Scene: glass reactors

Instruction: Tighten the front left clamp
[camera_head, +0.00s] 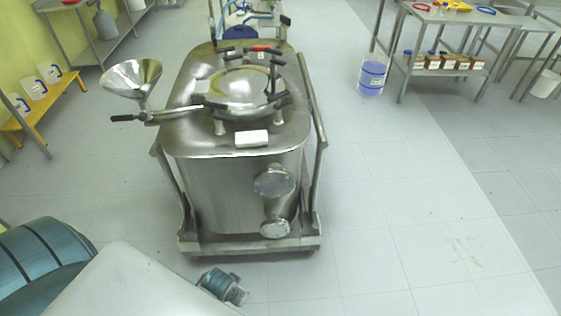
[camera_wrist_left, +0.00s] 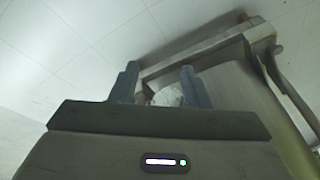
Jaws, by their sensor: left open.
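A steel reactor tank (camera_head: 235,190) stands on a wheeled frame in the middle of the head view. Its round lid (camera_head: 238,86) is ringed by clamps with black handles. The front left clamp (camera_head: 216,103) sits at the lid's near left edge, its handle lying roughly level. How tight it is I cannot tell. My left gripper (camera_wrist_left: 158,67) is open, its two fingers apart in the left wrist view. It is low in front of the tank, well below and apart from the clamp. A pale, unclear part shows between the fingers. My right gripper is out of view.
A steel funnel (camera_head: 131,78) and a black-ended lever (camera_head: 125,118) stick out at the tank's left. A flanged outlet (camera_head: 275,205) juts from its front. The floor right of the tank is clear.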

